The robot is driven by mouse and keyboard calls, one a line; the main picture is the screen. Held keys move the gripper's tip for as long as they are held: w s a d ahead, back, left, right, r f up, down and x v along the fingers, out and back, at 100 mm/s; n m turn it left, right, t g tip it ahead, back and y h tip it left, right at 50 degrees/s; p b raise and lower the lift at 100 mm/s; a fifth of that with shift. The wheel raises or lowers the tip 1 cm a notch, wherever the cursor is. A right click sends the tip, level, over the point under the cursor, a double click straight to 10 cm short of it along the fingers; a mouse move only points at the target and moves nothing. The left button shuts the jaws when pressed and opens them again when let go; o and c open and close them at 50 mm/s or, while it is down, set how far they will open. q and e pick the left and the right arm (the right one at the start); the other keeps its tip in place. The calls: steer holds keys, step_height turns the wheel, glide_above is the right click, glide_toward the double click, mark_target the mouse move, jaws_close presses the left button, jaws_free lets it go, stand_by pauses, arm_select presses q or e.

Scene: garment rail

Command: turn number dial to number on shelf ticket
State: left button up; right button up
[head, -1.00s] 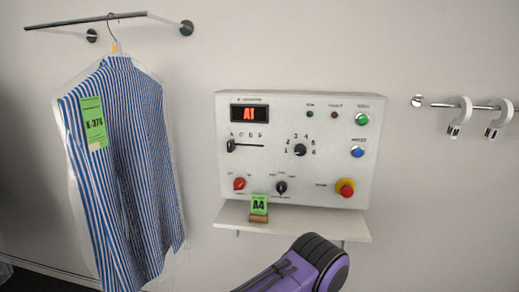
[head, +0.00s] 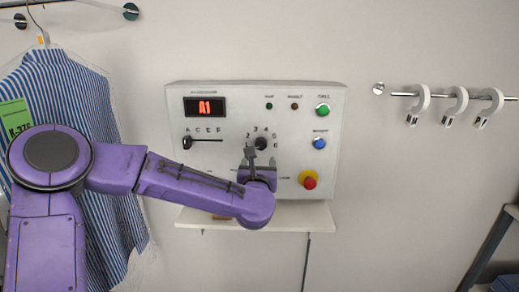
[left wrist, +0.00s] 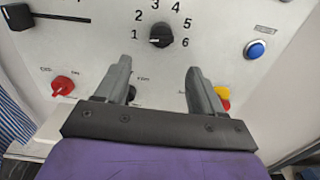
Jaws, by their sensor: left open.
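The number dial (head: 261,143) is a black knob on the white control panel (head: 225,160), ringed by the numbers 1 to 6. In the left wrist view the dial (left wrist: 162,35) has its white mark toward the 1. The red display (head: 205,107) reads A1. My left gripper (head: 260,160) is in front of the panel just below the dial. In the left wrist view its fingers (left wrist: 158,68) are spread apart, empty, with the dial beyond their tips. The green shelf ticket, which read A4 earlier, is now hidden behind my left arm. My right gripper is not in view.
The panel also has a letter slider (head: 187,143), a green button (head: 322,110), a blue button (head: 319,143) and a red stop button (head: 310,183). A striped shirt (head: 75,95) hangs at left. A rail with white hooks (head: 420,100) is at right. A shelf (head: 300,215) juts out below.

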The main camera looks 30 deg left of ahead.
mark_target(261, 147)
arm_select(q)
steer(key=p+x, duration=0.1)
steer(key=x, duration=0.2)
steer(key=p+x, duration=0.2)
steer(key=x, duration=0.1)
steer(key=r+p+x, duration=0.1)
steer(key=x, duration=0.2)
steer(key=shift+w+a+f, duration=0.1)
steer(key=shift+w, duration=0.15)
steer(key=shift+w+a+f+p, duration=0.15)
steer(key=shift+w+a+p, duration=0.15)
steer(key=shift+w, duration=0.2)
steer(key=c, duration=1)
